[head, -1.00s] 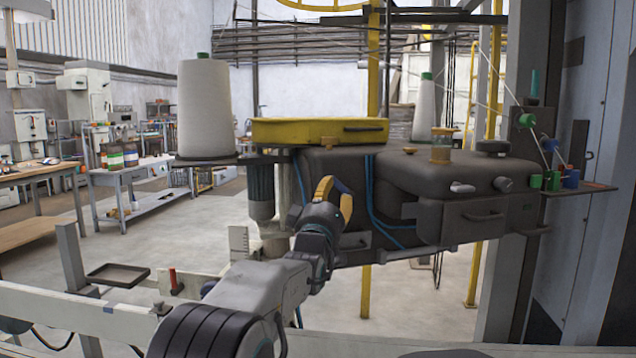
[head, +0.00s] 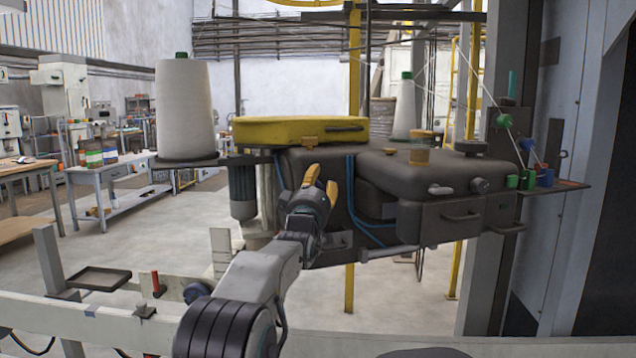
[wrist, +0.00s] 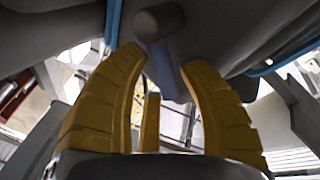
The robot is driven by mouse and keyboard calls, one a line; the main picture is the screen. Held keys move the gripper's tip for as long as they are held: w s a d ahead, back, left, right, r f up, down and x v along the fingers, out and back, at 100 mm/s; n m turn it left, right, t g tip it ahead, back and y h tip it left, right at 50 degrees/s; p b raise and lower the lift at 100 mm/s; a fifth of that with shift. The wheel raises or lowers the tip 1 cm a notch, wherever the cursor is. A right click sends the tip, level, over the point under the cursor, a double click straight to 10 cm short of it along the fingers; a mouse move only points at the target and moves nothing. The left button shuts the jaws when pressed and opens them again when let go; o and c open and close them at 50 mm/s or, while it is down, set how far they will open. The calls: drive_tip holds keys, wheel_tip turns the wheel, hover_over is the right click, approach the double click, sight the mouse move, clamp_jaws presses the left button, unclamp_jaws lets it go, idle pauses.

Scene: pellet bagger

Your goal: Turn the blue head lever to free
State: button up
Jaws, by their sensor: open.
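In the wrist view, a blue-grey lever bar (wrist: 167,78) with a dark rounded knob (wrist: 158,21) hangs from the dark machine head. It looks like the blue head lever. My gripper (wrist: 163,58) has its yellow fingers apart, one on each side of the bar; I cannot tell whether either touches it. In the head view, my gripper (head: 322,181) is in front of the dark machine head (head: 338,222), fingers pointing up. The lever cannot be made out there; my gripper may hide it.
Blue hoses (head: 352,205) run down the head just right of my gripper. A yellow cover (head: 290,130) sits above, with a white thread cone (head: 185,105) to its left. A pale rail (head: 400,318) crosses in front.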

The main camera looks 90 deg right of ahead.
drive_tip(key=shift+c, duration=0.3)
clamp_jaws()
drive_tip(key=shift+d, duration=0.1)
